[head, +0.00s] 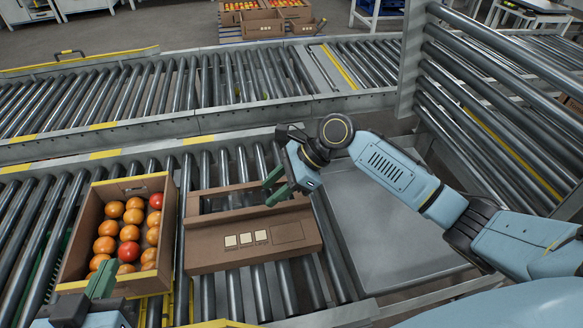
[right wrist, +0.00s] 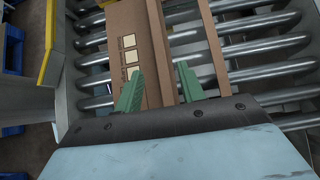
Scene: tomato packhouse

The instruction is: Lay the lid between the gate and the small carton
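The brown cardboard lid (head: 228,258) lies on the rollers in the middle of the head view, with pale label squares and a slot showing rollers through it. A brown carton (head: 75,245) of tomatoes stands to its left, with a gap between. The raised roller gate (head: 408,65) stands at the right. My right gripper (head: 277,187) is at the lid's right end, fingers apart; in the right wrist view its fingers (right wrist: 158,90) lie either side of a strip of the lid (right wrist: 157,45). My left gripper (head: 86,297) has its fingers apart at the carton's near wall.
A grey metal plate (head: 375,225) lies right of the lid, under my right arm. A second roller conveyor (head: 160,90) runs behind, beyond a metal rail with yellow marks. More tomato crates (head: 262,24) stand at the back. Bare rollers (head: 30,215) show left of the carton.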

